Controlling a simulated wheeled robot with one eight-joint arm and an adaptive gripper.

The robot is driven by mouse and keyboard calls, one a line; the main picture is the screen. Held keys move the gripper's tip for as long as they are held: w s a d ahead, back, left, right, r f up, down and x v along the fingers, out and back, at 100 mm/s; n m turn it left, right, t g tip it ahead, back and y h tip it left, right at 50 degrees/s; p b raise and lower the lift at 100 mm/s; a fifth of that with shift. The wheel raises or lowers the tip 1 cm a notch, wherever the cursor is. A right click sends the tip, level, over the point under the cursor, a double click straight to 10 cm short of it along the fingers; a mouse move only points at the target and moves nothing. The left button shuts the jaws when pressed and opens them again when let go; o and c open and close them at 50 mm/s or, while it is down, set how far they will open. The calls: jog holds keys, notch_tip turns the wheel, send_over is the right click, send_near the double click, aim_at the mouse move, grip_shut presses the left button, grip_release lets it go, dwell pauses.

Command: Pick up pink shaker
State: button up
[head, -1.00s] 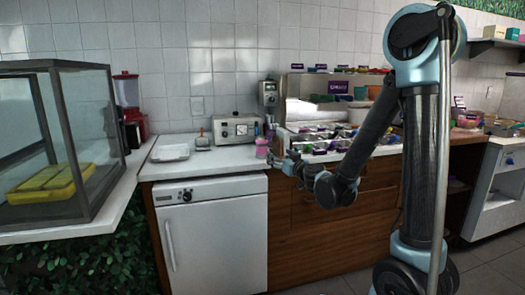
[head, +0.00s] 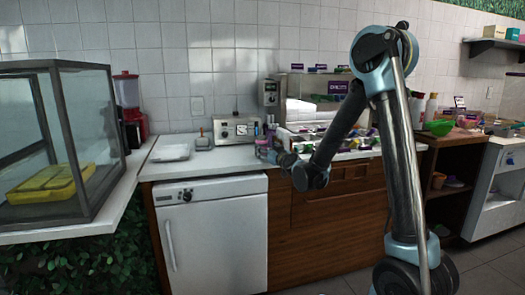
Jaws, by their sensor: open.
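My gripper (head: 268,153) is at the front edge of the white counter (head: 222,162), right of the small white fridge's top corner. It is open and small in this view. The pink shaker stood at this spot on the counter in the earlier view. Now my gripper covers nearly all of it, and I cannot tell whether the fingers are around it or only in front of it.
A grey appliance (head: 236,130) and a white tray (head: 170,153) stand on the counter to the left. The topping station (head: 318,107) is at the right, behind my arm. A glass case (head: 88,140) with a yellow tray (head: 50,183) is at far left.

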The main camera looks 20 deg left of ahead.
aim_at(262, 147)
jog(key=shift+w+a, duration=0.1)
jog(key=shift+f+x, duration=0.2)
jog(key=shift+x, duration=2.2)
jog(key=shift+a, duration=0.15)
jog(key=shift+c, duration=0.3)
jog(key=c, duration=1.2)
